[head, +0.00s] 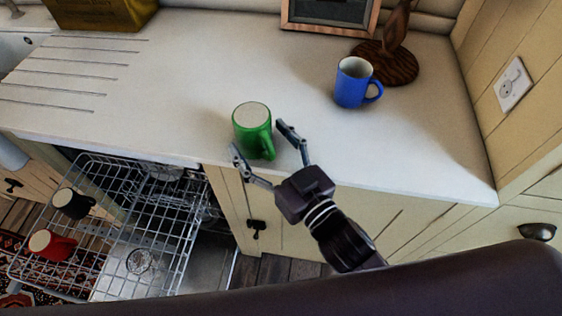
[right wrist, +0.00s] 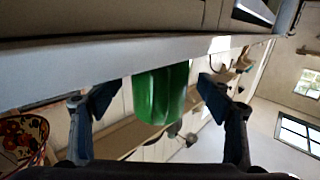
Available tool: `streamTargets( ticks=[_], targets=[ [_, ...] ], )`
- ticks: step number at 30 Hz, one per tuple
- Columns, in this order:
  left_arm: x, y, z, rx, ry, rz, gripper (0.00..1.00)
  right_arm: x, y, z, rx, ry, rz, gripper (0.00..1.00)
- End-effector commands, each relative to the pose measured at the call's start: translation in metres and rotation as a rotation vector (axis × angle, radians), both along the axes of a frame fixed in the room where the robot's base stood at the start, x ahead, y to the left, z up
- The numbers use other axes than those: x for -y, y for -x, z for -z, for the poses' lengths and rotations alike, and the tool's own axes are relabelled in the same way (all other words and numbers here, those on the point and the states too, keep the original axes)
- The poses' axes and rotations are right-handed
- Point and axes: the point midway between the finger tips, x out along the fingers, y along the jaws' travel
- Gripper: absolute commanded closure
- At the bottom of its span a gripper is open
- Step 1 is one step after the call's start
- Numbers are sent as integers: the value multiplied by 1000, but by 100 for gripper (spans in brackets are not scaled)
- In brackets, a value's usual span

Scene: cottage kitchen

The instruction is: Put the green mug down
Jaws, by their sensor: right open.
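The green mug (head: 252,132) stands on the white countertop (head: 190,85) close to its front edge. Its pale round top faces up and its handle points toward the front right. My right gripper (head: 257,152) is open, with one finger on each side of the mug's near side. In the right wrist view the mug (right wrist: 161,94) shows between the two spread fingers (right wrist: 155,95), with gaps on both sides. My left gripper is not in view.
A blue mug (head: 351,83) stands behind and right, near a wooden stand (head: 385,68) and picture frame (head: 330,28). Below left, an open dishwasher rack (head: 128,229) holds a black mug (head: 71,203) and a red mug (head: 55,246). The counter's middle is clear.

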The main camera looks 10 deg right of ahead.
Motion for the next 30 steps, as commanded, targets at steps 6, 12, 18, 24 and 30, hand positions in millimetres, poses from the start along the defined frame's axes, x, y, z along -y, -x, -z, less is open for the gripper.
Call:
streamTargets(
  ticks=[6, 12, 18, 24, 30],
  targets=[
    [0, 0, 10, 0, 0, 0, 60, 18, 36, 3, -5, 1, 0, 28],
    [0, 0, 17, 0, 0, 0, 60, 32, 64, 3, -4, 1, -1, 28],
    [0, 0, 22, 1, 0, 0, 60, 41, 81, 2, -2, 0, 0, 28],
    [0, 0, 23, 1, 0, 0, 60, 44, 87, 0, 0, 1, 0, 28],
    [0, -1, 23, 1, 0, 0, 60, 45, 88, 0, 0, 1, 0, 28]
  ],
)
